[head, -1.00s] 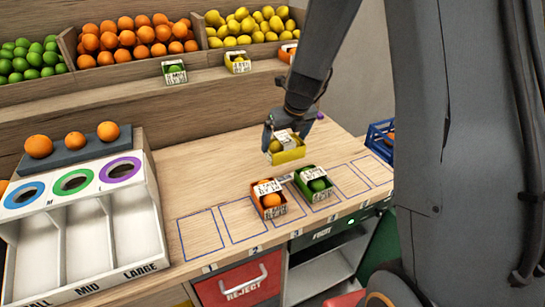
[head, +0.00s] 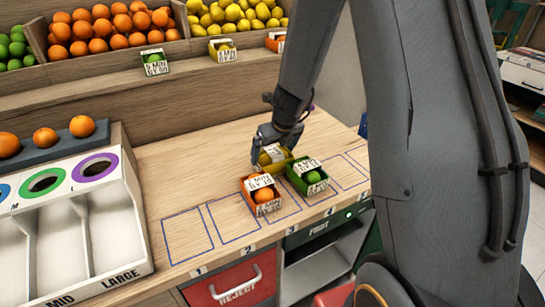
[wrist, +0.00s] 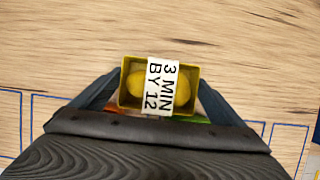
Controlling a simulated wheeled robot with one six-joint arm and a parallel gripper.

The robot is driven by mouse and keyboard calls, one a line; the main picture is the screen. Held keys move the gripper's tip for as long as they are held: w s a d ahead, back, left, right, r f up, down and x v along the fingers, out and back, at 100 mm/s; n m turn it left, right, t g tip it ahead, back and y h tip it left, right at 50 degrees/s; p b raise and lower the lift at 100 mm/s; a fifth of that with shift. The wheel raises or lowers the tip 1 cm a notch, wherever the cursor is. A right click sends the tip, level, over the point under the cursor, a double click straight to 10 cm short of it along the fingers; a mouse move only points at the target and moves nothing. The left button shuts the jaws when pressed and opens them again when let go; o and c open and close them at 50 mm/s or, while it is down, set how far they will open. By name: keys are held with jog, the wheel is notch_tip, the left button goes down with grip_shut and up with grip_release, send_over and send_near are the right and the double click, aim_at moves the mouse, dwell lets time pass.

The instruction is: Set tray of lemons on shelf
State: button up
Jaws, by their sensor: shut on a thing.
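My gripper (head: 275,143) is shut on a small yellow tray (head: 285,158), which also shows in the wrist view (wrist: 124,90) between the two fingers. The tray holds yellow lemons under a white label reading "3 MIN BY 12". It is just behind an orange tray (head: 268,207) and a green tray (head: 318,187) in the head view. Whether it touches the counter is unclear. The back shelf (head: 110,83) runs above the counter, with small labelled green (head: 154,70), yellow (head: 230,57) and orange (head: 274,45) trays on it.
The counter (head: 180,165) is mostly bare left of my gripper. Outlined numbered spaces line its front edge; those at 1 and 2 are empty. A white sorter (head: 85,235) stands left. Crates of limes, oranges (head: 107,22) and lemons (head: 240,14) sit at the back.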

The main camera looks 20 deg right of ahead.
jog(key=shift+f, duration=0.1)
jog(key=shift+f, duration=0.15)
jog(key=o, duration=0.9)
